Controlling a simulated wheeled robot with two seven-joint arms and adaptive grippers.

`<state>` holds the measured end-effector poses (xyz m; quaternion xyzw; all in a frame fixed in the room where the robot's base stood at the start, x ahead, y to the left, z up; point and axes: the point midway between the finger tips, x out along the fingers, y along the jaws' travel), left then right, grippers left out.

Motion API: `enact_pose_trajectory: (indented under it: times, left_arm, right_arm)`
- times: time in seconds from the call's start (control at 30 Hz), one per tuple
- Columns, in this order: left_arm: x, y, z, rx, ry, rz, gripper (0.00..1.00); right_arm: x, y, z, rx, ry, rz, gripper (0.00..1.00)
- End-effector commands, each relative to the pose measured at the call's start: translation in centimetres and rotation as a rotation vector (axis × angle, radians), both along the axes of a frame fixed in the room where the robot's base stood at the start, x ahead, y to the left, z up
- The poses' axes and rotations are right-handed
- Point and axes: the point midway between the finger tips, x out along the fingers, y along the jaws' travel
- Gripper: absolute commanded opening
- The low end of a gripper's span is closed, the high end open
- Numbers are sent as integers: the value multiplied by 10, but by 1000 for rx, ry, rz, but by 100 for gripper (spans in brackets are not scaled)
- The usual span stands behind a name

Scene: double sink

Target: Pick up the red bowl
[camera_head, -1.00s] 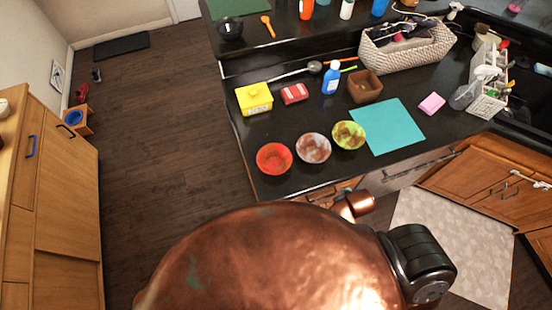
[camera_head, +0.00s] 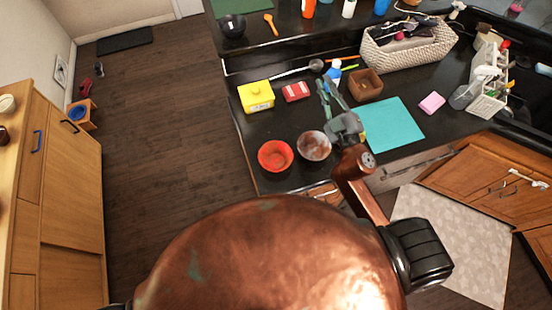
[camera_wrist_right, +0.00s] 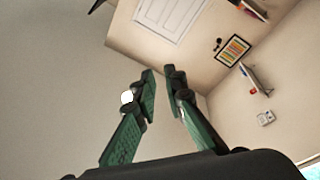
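The red bowl (camera_head: 275,156) sits upright on the black counter (camera_head: 262,128) near its front-left edge in the head view and looks empty. My right gripper (camera_head: 327,84) is over the counter, to the right of and beyond the red bowl, apart from it. In the right wrist view the fingers (camera_wrist_right: 159,76) are apart with nothing between them. That view shows walls and a door, and no bowl. My left gripper is not in view.
A reddish-white bowl (camera_head: 314,146) stands just right of the red bowl. A yellow box (camera_head: 256,96), a red packet (camera_head: 296,92), a brown bowl (camera_head: 366,85) and a teal mat (camera_head: 393,124) lie around. A blue bottle (camera_head: 334,72) is partly hidden by my gripper.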

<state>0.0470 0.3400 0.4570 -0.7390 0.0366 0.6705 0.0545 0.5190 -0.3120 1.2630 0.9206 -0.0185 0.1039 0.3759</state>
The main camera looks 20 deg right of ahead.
Motion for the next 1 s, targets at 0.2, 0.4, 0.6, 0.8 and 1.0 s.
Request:
enact_pose_trajectory:
  times: [0.2,0.4,0.6,0.8,1.0]
  left_arm:
    - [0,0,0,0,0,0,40]
    - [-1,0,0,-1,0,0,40]
    - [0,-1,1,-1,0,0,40]
    - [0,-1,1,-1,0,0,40]
    - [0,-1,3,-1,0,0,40]
  right_arm:
    - [-13,151,23,-443,-205,499,11]
    - [-47,219,-79,-898,-86,939,11]
    - [-64,172,-194,-1268,271,1205,11]
    - [-70,108,-240,-1435,562,1278,11]
    - [-70,98,-259,-1461,634,1288,11]
